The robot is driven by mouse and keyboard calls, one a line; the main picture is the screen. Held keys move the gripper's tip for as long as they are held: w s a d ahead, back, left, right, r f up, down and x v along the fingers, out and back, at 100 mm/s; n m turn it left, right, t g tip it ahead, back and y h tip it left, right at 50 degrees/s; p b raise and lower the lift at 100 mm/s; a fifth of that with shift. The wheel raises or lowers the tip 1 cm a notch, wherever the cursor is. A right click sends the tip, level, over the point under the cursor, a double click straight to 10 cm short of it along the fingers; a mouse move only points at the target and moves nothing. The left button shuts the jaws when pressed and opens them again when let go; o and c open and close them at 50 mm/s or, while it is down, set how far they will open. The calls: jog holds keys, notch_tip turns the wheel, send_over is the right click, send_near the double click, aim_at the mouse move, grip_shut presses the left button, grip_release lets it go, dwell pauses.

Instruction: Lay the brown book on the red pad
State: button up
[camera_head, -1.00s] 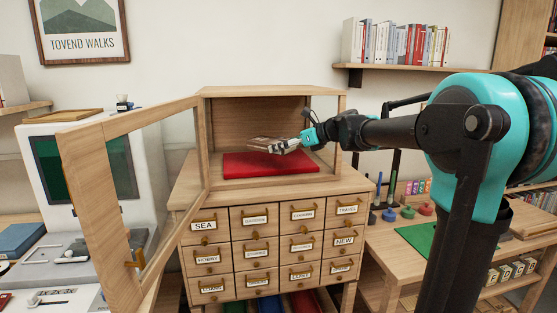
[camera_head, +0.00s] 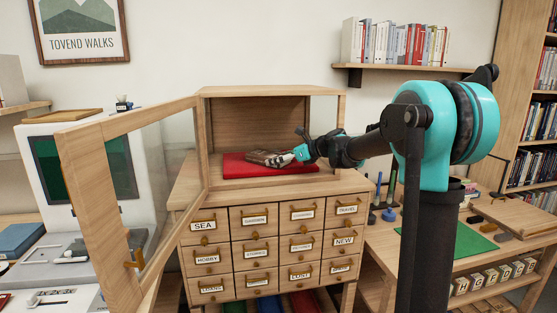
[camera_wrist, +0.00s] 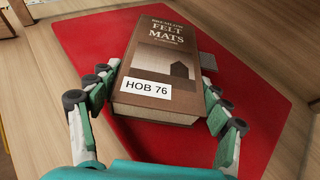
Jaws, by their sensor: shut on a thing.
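The brown book (camera_wrist: 165,60), with the title "Felt Mats" and a label "HOB 76", is between the fingers of my gripper (camera_wrist: 160,100) in the wrist view. My gripper is shut on its near end, one finger on each side. In the head view the book (camera_head: 262,156) is low over the red pad (camera_head: 235,168), inside the open wooden case. The pad (camera_wrist: 255,130) spreads around the book in the wrist view. I cannot tell whether the book's underside touches the pad. My gripper (camera_head: 294,156) reaches in from the right.
The case (camera_head: 272,91) has its framed door (camera_head: 95,190) swung open to the left. It stands on a cabinet of labelled drawers (camera_head: 275,240). A side table (camera_head: 440,262) with a green mat (camera_head: 462,241) is at the right.

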jog(key=o, duration=1.4)
jog(key=v, duration=1.2)
